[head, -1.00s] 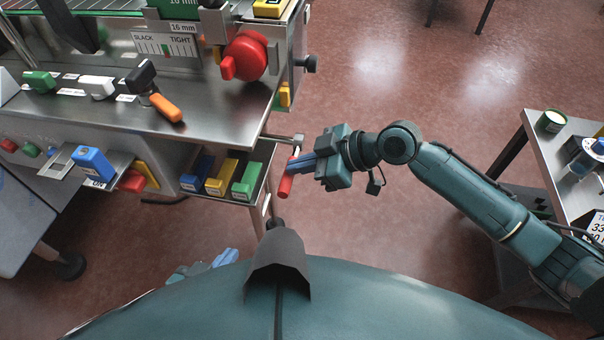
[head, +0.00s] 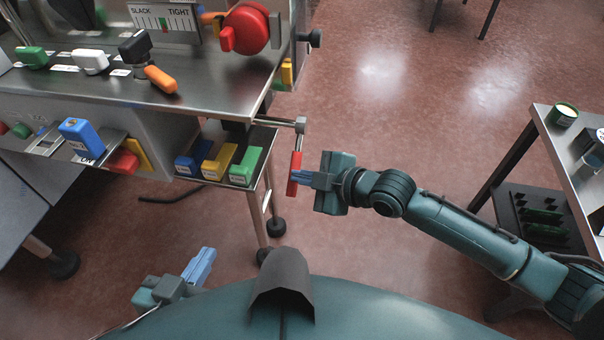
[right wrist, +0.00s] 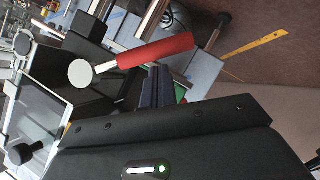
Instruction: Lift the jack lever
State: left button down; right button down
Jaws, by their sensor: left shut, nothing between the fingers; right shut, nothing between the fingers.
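The jack lever has a red handle (head: 295,174) that hangs from a metal rod at the front right corner of the machine. The red handle also lies across the right wrist view (right wrist: 155,50), with a pale round end at its left. My right gripper (head: 297,177) is shut, its blue fingertips right at the handle's right side. In the right wrist view the closed fingers (right wrist: 158,75) end just below the handle and are not around it; touching or a small gap, I cannot tell. My left gripper (head: 205,258) is shut and empty, low at the bottom left.
The steel machine (head: 215,92) with a red knob (head: 248,28) fills the upper left. Blue, yellow and green blocks (head: 245,166) sit on its lower shelf, left of the lever. A side table (head: 560,150) stands at the right. The floor between is clear.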

pick_arm(q)
jog(key=shift+a, duration=0.15)
pick_arm(e)
jog(key=shift+w+f, duration=0.15)
jog(key=shift+f, duration=0.15)
pick_arm(q)
jog(key=shift+s, duration=0.2)
pick_arm(e)
jog(key=shift+d+f, duration=0.1)
pick_arm(q)
jog(key=shift+r, duration=0.1)
